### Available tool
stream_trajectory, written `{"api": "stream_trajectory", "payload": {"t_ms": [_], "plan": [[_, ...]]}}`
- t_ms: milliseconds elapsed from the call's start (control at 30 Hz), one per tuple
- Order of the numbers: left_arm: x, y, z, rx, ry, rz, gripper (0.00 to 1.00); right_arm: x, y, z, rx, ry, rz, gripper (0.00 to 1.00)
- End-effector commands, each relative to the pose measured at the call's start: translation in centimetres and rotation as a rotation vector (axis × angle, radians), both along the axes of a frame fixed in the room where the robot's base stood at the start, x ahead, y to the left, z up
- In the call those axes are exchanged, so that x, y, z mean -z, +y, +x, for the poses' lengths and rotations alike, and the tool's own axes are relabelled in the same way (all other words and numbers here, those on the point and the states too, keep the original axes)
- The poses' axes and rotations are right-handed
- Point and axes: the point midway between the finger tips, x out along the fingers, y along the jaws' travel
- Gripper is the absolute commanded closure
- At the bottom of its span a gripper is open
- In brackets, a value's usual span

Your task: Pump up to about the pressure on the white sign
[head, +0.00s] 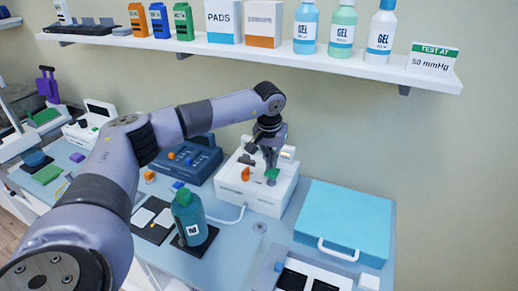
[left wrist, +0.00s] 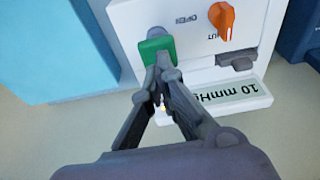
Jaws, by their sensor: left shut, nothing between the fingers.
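The white pump unit (head: 262,196) stands on the bench with a green button (head: 272,173) and an orange knob (head: 245,174). In the left wrist view, the green button (left wrist: 157,46) is at my fingertips; whether they press it I cannot tell. The orange knob (left wrist: 222,18) sits between upside-down OPEN and partly covered SHUT lettering, its narrow end by SHUT. The display (left wrist: 225,97) reads 10 mmHg, upside down. The white sign (head: 432,60) on the shelf reads TEST AT 50 mmHg. My left gripper (head: 269,160) is shut and empty, fingers pointing at the button. My right gripper is not in view.
A light-blue case (head: 345,215) stands right of the pump unit, a dark blue-grey device (head: 190,158) left. A teal bottle (head: 188,215) stands in front. The shelf (head: 300,52) with bottles and boxes runs above my arm.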

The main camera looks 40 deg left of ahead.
Motion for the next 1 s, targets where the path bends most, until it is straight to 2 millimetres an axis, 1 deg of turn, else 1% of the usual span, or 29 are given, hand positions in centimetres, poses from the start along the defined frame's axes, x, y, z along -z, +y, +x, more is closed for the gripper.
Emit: {"api": "stream_trajectory", "payload": {"t_ms": [567,1000], "plan": [[0.2,0.0,0.0,0.000,0.000,0.000,1.00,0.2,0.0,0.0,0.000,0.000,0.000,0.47],[2.3,0.0,0.0,0.000,0.000,0.001,1.00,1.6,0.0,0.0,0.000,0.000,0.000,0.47]]}}
